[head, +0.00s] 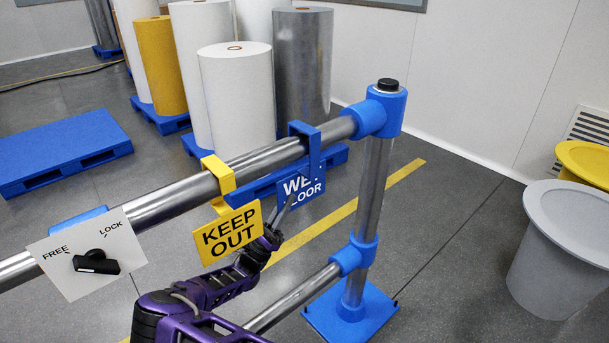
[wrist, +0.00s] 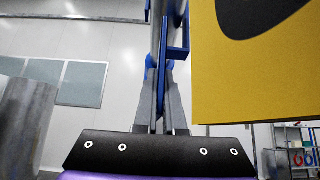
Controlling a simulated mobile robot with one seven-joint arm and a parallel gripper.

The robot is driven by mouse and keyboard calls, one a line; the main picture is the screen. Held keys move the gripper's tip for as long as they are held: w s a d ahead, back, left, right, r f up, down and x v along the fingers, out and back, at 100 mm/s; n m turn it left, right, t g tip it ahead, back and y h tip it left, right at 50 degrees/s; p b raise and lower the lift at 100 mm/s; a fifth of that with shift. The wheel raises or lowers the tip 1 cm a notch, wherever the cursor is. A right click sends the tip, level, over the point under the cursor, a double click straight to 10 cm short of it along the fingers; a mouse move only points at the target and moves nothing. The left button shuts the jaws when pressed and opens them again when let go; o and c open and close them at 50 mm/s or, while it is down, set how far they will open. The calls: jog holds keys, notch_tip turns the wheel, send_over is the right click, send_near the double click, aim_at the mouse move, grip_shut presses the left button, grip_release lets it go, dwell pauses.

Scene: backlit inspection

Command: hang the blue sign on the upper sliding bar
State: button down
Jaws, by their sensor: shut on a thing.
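The blue sign (head: 313,190), lettered WET FLOOR, is below the upper bar (head: 270,158), near its right end. Its blue hook (head: 314,150) reaches up over the bar; I cannot tell whether it rests on it. My gripper (head: 284,212) is shut on the blue sign from the near side and covers part of its lettering. In the wrist view the fingers meet on the sign's thin blue edge (wrist: 163,55). A yellow KEEP OUT sign (head: 228,235) hangs on the same bar just left of it, and also fills the upper right of the wrist view (wrist: 265,85).
A white FREE/LOCK plate (head: 70,285) with a black knob (head: 96,263) sits on the bar at left. A blue-footed post (head: 371,190) and lower bar (head: 290,300) stand close by. Rolls (head: 238,100) stand behind; a grey bin (head: 560,250) is at right.

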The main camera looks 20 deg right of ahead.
aim_at(286, 192)
jog(key=shift+r+p, duration=1)
jog(key=shift+r, duration=0.8)
jog(key=s+d+p, duration=0.1)
jog(key=s+d, duration=0.3)
jog(key=s, duration=0.5)
jog(key=shift+s, duration=0.25)
jog(key=shift+f, duration=0.15)
